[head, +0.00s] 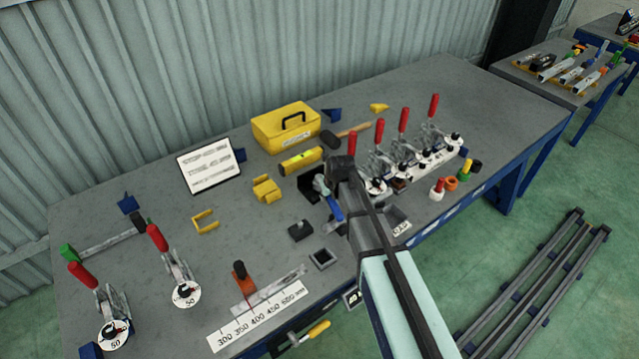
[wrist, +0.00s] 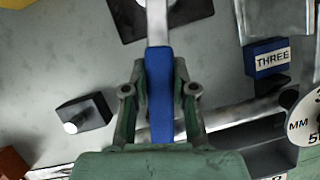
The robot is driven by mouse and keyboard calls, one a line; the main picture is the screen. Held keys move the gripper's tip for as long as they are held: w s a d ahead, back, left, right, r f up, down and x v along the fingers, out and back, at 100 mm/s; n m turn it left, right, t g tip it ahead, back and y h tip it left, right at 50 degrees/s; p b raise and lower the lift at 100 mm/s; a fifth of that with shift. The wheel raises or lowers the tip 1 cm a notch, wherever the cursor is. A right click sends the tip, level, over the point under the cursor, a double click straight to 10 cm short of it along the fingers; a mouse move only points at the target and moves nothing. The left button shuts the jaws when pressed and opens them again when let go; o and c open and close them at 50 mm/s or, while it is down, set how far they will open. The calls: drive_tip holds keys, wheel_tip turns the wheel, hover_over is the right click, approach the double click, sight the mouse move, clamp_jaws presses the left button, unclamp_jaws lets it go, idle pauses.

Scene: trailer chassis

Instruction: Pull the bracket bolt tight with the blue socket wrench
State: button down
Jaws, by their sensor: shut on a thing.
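The blue socket wrench (wrist: 160,95) has a blue grip and a pale metal shaft. My gripper (wrist: 160,80) is shut on the blue grip, one finger on each side. In the wrist view the shaft runs up past a dark plate (wrist: 127,22), and its far end is out of the picture. In the head view the wrench (head: 334,207) shows beside my arm, near the dark plate (head: 308,188). The bracket bolt cannot be made out for certain, nor whether the socket sits on it. A black block with a pale round stud (wrist: 70,127) stands to the left of the grip.
Toggle clamps with red handles (head: 403,119) stand right of my arm. A block marked THREE (wrist: 268,60) is right of the wrench. An open square holder (head: 322,259) is in front.

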drive_tip(key=p, duration=0.2)
drive_tip(key=shift+s+a+p, duration=0.1)
drive_tip(key=shift+a+p, duration=0.05)
drive_tip(key=shift+p, duration=0.15)
idle(0.4)
drive_tip(key=shift+d+r, duration=0.1)
drive_tip(key=shift+d, duration=0.1)
idle(0.6)
drive_tip(key=shift+r, duration=0.1)
drive_tip(key=shift+r, duration=2.85)
